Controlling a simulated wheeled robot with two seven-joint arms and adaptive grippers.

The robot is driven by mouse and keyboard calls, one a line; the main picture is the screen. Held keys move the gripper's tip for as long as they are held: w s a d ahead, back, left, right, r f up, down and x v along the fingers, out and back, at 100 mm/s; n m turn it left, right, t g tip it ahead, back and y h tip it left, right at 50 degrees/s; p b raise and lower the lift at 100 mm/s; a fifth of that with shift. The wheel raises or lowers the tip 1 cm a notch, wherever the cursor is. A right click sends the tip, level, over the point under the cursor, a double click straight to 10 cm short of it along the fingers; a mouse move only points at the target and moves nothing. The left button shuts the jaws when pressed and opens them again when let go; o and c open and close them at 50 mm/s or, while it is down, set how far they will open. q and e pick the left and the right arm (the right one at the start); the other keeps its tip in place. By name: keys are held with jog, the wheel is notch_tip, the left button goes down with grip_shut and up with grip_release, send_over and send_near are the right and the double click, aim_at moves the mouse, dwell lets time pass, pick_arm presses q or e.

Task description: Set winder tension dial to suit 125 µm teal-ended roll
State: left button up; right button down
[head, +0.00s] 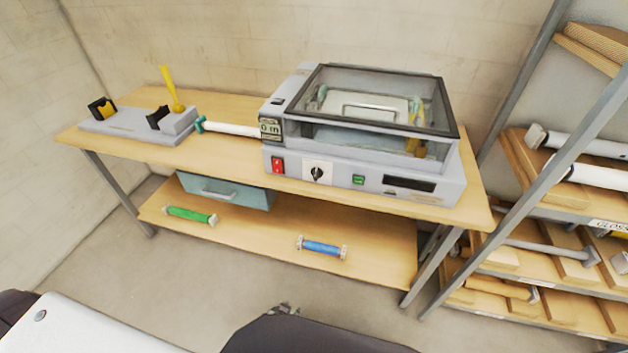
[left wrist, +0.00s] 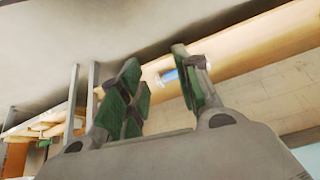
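The teal-ended white roll (head: 232,128) lies on the tabletop, between a grey winder-like stand (head: 125,125) and the laminator (head: 365,130). The stand has a yellow lever (head: 171,90) and black-and-yellow end parts (head: 103,108). A black knob on a white plate (head: 317,173) sits on the laminator's front; its markings are too small to read, and I cannot tell which control is the winder tension dial. My left gripper (head: 284,309) barely shows at the bottom, apart from the table. In the left wrist view its green-padded fingers (left wrist: 160,92) are spread and empty. My right gripper is out of view.
A red switch (head: 278,165) and green button (head: 358,180) flank the knob. A metal rack (head: 520,190) with rolls stands at right. The floor in front is clear.

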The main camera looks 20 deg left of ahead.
pick_arm(q)
jog(key=w+r+t+b, duration=0.2)
jog(key=w+r, duration=0.6)
jog(key=r, duration=0.6)
jog(key=n+t+b, duration=0.2)
jog(key=t, duration=0.8)
send_near(315, 175)
jog(key=s, duration=0.5)
jog(key=shift+d+r+y, duration=0.15)
jog(key=shift+r+y, duration=0.15)
jog(key=shift+w+p, duration=0.75)
jog(key=shift+w, duration=6.1)
grip_shut()
